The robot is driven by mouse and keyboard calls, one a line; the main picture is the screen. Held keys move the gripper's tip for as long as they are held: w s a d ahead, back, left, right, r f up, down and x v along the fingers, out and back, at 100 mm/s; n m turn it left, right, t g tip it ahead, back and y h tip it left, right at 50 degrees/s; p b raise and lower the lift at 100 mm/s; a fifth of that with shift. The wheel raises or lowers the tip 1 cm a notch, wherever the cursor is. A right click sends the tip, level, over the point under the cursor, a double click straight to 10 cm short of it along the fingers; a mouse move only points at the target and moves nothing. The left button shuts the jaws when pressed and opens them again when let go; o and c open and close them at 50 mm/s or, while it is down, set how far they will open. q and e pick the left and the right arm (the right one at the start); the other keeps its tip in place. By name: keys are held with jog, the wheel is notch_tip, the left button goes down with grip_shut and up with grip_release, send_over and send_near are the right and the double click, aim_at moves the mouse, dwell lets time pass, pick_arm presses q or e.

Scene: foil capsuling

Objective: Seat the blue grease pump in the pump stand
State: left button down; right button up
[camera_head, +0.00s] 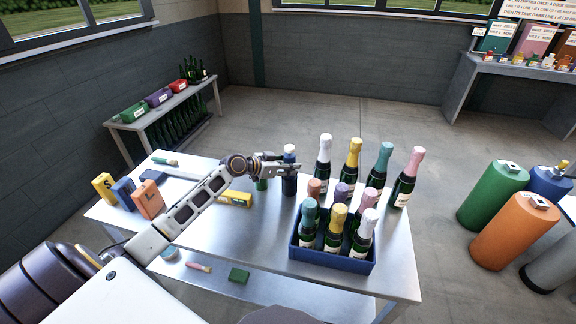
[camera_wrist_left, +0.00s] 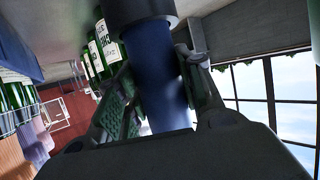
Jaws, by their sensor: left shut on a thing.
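The blue grease pump (camera_head: 289,186) is a dark blue upright cylinder with a white top, near the middle of the steel table's back part. My left gripper (camera_head: 288,170) is shut around its upper body. In the left wrist view the pump (camera_wrist_left: 158,85) is a blue cylinder with a dark end piece, between the two fingers of the left gripper (camera_wrist_left: 160,100). I cannot make out whether the pump's lower end touches the table. A small green object (camera_head: 260,184) is beside it, partly hidden by the gripper; I cannot clearly identify a pump stand. My right gripper is out of view.
A blue crate (camera_head: 332,260) of foiled bottles stands at the table's front right, with several more bottles behind it. Yellow, blue and orange containers (camera_head: 148,200) stand at the left. Bare tabletop (camera_head: 240,240) lies in front.

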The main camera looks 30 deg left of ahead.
pick_arm(q)
jog(key=shift+f, duration=0.15)
dwell(0.3)
jog(key=c, duration=0.9)
grip_release()
jog(key=shift+o, duration=0.2)
jog(key=shift+f, duration=0.1)
jog(key=v, duration=1.2)
dwell(0.9)
